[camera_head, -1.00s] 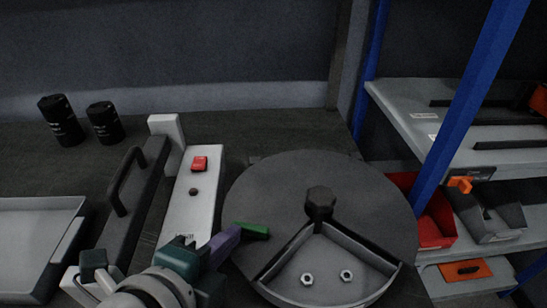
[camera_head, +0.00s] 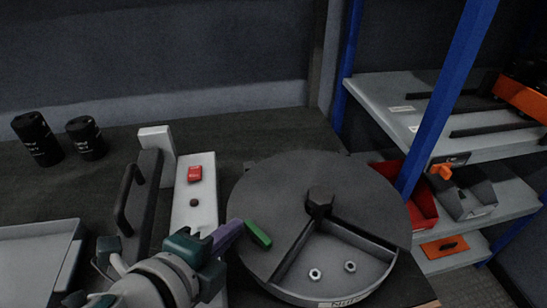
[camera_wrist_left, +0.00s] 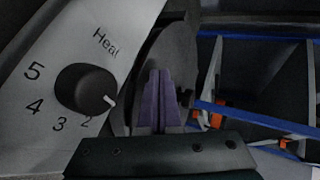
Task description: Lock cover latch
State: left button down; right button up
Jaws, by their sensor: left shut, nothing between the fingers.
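A round dark cover (camera_head: 375,205) lies over a round tray, its wedge-shaped opening showing two nuts (camera_head: 315,274). A black hub knob (camera_head: 319,202) stands in its middle. A small green bar (camera_head: 258,234) lies slanted on the cover's left part; it may be the latch, but I cannot tell. My left gripper (camera_head: 241,224) has purple fingers shut and empty, with the tips just left of the green bar's upper end. I cannot tell whether they touch. The closed fingers (camera_wrist_left: 158,75) also show in the left wrist view, where no green shows. My right gripper is out of view.
A white panel with a red switch (camera_head: 194,173) and a dial (camera_wrist_left: 85,88) stands left of the cover, beside a black bar with a handle (camera_head: 128,200). Two black cans (camera_head: 86,138) stand at the back left. Shelves with a red bin (camera_head: 422,213) are at the right.

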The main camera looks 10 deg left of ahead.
pick_arm(q)
jog(key=shift+w+a, duration=0.15)
jog(key=shift+w, duration=0.4)
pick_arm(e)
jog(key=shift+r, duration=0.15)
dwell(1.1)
